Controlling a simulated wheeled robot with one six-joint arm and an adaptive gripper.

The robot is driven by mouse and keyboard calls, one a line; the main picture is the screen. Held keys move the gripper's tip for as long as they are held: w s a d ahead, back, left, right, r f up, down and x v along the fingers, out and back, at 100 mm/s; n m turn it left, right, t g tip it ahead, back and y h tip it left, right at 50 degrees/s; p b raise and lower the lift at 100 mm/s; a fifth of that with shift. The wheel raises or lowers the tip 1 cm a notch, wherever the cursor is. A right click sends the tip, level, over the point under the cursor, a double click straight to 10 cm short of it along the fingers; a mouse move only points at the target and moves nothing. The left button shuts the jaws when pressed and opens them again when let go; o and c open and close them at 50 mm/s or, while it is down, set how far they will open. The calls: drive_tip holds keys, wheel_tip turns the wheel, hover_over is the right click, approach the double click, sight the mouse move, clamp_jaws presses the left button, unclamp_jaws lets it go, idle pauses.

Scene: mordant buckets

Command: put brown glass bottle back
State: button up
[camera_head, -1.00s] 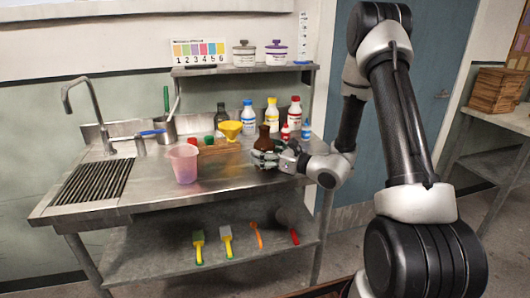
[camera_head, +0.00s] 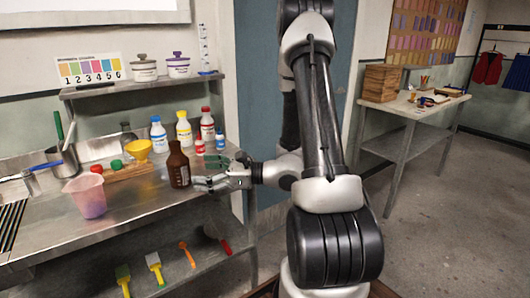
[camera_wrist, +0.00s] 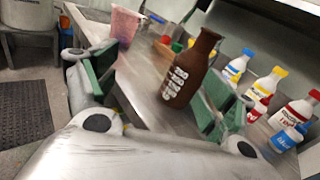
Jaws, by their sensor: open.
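The brown glass bottle (camera_head: 178,165) stands upright on the steel counter (camera_head: 150,222), near its front right part, with white lettering on its side. It also shows in the wrist view (camera_wrist: 190,70), beyond and between the green finger pads. My gripper (camera_head: 222,172) is open just right of the bottle, with its fingers pointing left toward it. In the wrist view my gripper (camera_wrist: 155,90) has its pads wide apart, and nothing is held. I cannot tell whether a finger touches the bottle.
Red, yellow and blue-capped bottles (camera_head: 184,128) stand behind. A pink cup (camera_head: 87,195), a yellow funnel (camera_head: 138,149) and a wooden block (camera_head: 128,171) are to the left. A raised shelf (camera_head: 135,84) holds two lidded jars. A second table (camera_head: 415,110) stands at the right.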

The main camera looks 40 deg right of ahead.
drive_tip(key=s+a+r+n+g+y, duration=0.1)
drive_tip(key=s+a+r+n+g, duration=0.35)
drive_tip(key=s+n+g, duration=0.35)
drive_tip(key=s+d+n+g+h, duration=0.1)
drive_tip(key=s+n+g+h, duration=0.35)
drive_tip(key=s+n, duration=0.55)
drive_tip(key=s+d+r+n+t+h, duration=0.2)
drive_tip(key=d+r+n+h, duration=0.1)
drive_tip(key=d, duration=0.4)
drive_tip(key=s+d+r+n+t+h, duration=0.1)
drive_tip(key=d+r+n+t+h, duration=0.2)
drive_tip(key=d+r+n+h, duration=0.1)
drive_tip(key=d+r+h, duration=0.1)
drive_tip(key=d+h, duration=0.1)
drive_tip(key=d, duration=0.1)
drive_tip(key=shift+s+d+r+h, duration=0.15)
drive_tip(key=shift+s+r+h, duration=0.1)
drive_tip(key=shift+s+h, duration=0.15)
